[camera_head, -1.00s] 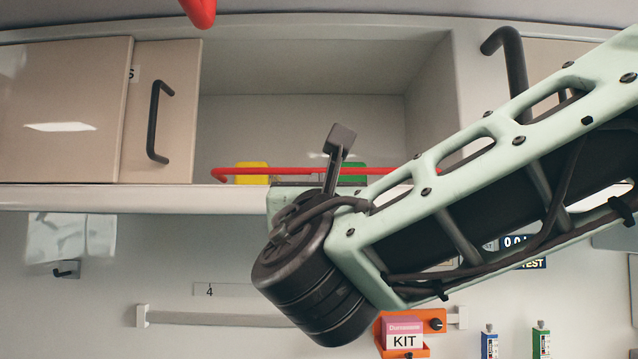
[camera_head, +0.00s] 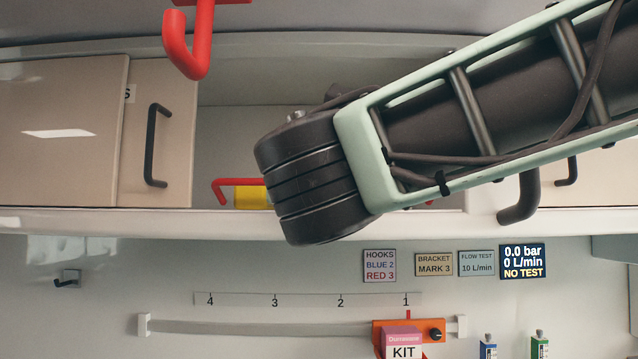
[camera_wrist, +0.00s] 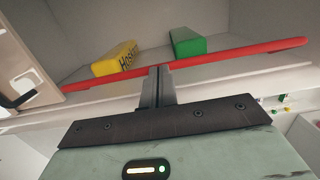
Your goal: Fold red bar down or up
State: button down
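The red bar (camera_head: 238,182) runs along the front lip of the open overhead compartment. In the head view only its left end and a small bit at the right show, as my arm hides the rest. In the wrist view the red bar (camera_wrist: 230,56) crosses the whole compartment front in a low position. My gripper (camera_wrist: 158,70) has its fingers together, and its tips overlap the middle of the bar in that view. I cannot tell whether they touch it. My gripper is hidden behind my arm in the head view.
A yellow box (camera_wrist: 115,60) and a green box (camera_wrist: 187,42) stand in the compartment behind the bar. A beige sliding door (camera_head: 60,130) is at left. A red hooked handle (camera_head: 190,45) hangs above. An orange holder (camera_head: 420,330) is on the wall below.

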jog(key=shift+w+r+b, duration=0.25)
jog(key=shift+w+r, duration=0.85)
jog(key=shift+r, duration=0.25)
jog(key=shift+w+r+b, duration=0.2)
jog(key=shift+w+r, duration=0.85)
jog(key=shift+r, duration=0.25)
jog(key=shift+d+f, duration=0.1)
